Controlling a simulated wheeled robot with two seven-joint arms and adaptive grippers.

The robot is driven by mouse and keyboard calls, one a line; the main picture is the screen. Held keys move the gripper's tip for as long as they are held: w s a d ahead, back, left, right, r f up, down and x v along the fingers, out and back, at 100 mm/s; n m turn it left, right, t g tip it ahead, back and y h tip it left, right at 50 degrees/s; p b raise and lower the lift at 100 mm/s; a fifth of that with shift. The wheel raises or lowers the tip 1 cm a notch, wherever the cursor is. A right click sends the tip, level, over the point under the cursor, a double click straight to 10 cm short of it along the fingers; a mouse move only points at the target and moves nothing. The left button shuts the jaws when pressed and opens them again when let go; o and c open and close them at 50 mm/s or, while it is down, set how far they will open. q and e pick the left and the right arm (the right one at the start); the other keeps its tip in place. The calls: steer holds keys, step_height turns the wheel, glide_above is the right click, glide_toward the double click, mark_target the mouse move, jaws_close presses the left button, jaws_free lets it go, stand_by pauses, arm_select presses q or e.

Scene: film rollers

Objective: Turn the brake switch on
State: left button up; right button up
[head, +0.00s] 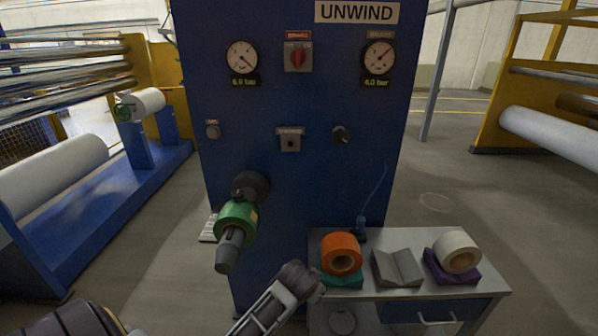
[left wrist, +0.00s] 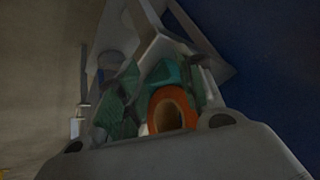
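A red rotary switch (head: 297,57) on a grey plate sits high on the blue cabinet (head: 300,190), between two gauges. The small red label above it is too blurred to read surely; its handle looks roughly upright. My left gripper (head: 308,281) is low in front of the cabinet, well below the switch and just left of the orange roll (head: 341,252). In the left wrist view the orange roll (left wrist: 172,108) shows past the fingers. The finger gap is not clear. My right gripper is not in view.
A spindle with a green roll (head: 237,220) sticks out at left. A small table (head: 410,302) holds a grey block (head: 397,267) and a white roll (head: 457,251).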

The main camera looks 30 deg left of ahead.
arm_select(q)
steer(key=w+a+r+t+y, duration=0.1)
steer(key=w+a+r+t, duration=0.2)
steer(key=w+r, duration=0.85)
steer(key=n+t+y, duration=0.6)
steer(key=y, duration=0.1)
glide_toward(299, 52)
steer(key=v, duration=0.5)
steer(key=shift+w, duration=0.1)
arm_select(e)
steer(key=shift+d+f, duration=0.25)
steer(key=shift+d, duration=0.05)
arm_select(q)
steer(key=shift+w, duration=0.15)
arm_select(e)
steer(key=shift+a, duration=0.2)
arm_select(q)
steer(key=shift+p+x, duration=1.55)
steer(key=shift+x, duration=5.2)
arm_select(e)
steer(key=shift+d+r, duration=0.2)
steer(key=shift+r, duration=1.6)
arm_select(q)
steer(key=shift+a, duration=0.1)
steer(key=shift+c, duration=0.3)
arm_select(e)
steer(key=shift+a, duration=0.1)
